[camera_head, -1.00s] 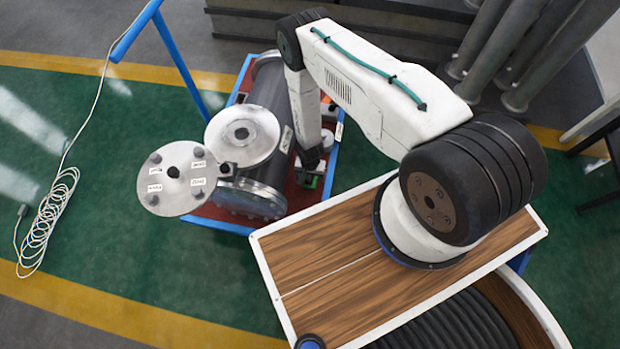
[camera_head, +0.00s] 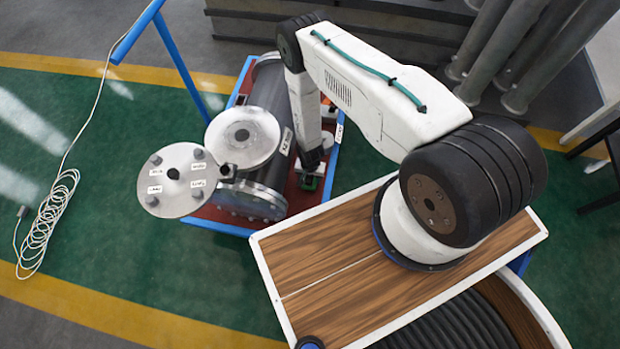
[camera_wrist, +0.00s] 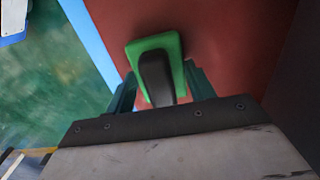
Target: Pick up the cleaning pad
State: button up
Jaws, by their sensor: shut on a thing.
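The cleaning pad is a green block with a black handle (camera_wrist: 156,76). In the wrist view it is over the red tray bed, between the two teal fingers of my gripper (camera_wrist: 160,84). My gripper is shut on the pad at its handle. Whether the pad touches the bed is unclear. In the head view my gripper (camera_head: 311,162) points down at the cart's right side.
The blue-edged cart (camera_head: 228,228) carries a grey flanged shell (camera_head: 272,100) left of my gripper. A round plate (camera_head: 178,192) with several knobs is at its front end.

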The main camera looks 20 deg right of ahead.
aim_at(311, 178)
jog(key=r, duration=0.1)
jog(key=s+r, duration=0.1)
jog(key=r, duration=0.1)
jog(key=s+r, duration=0.1)
jog(key=s, duration=1.4)
jog(key=shift+d+r, duration=0.15)
jog(key=shift+d, duration=0.25)
